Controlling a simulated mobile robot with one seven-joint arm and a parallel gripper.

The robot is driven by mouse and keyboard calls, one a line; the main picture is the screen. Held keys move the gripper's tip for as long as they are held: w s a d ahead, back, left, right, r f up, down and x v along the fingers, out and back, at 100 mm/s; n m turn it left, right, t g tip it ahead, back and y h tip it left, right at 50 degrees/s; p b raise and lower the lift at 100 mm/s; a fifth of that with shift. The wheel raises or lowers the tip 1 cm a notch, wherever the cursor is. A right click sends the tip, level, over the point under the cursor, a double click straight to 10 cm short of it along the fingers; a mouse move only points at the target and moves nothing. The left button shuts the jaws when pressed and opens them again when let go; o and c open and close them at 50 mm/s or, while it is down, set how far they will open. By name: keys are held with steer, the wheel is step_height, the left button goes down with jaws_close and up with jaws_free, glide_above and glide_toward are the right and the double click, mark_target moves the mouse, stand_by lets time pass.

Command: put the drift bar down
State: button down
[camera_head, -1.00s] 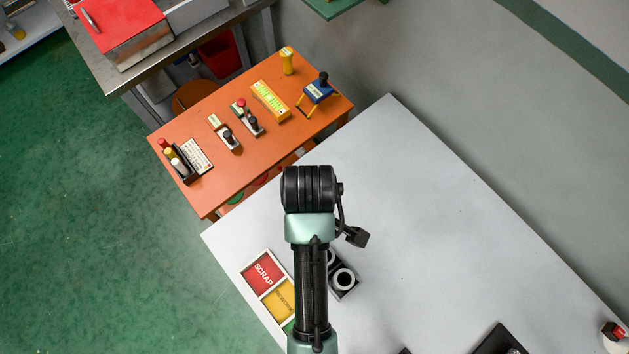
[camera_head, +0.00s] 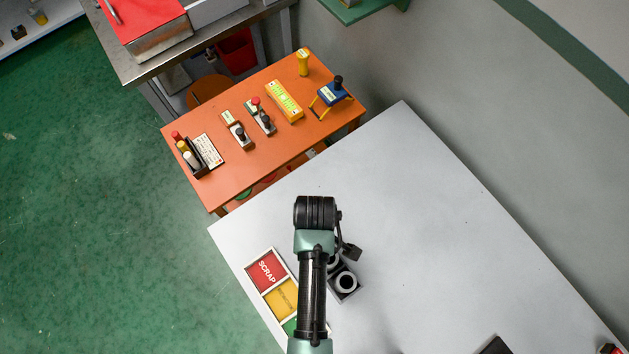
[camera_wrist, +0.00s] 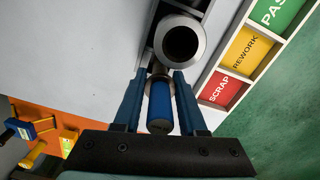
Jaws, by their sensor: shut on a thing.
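The drift bar (camera_wrist: 160,104) shows in the wrist view as a blue cylinder with a metal end. My gripper (camera_wrist: 159,80) is shut on it, one finger on each side. Its far end is close to a grey metal ring (camera_wrist: 181,40), and I cannot tell whether they touch. In the head view my arm covers the gripper and the bar. The ring sits on a dark block (camera_head: 344,284) just right of my arm on the white table.
A tray with SCRAP (camera_head: 266,269), REWORK and green sections lies left of my arm. An orange table (camera_head: 228,173) with several tools stands beyond. The white table (camera_head: 420,220) is largely clear to the right. A dark object (camera_head: 494,346) lies at the bottom edge.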

steer(key=shift+f, duration=0.15)
steer(key=shift+c, duration=2.3)
jaws_free()
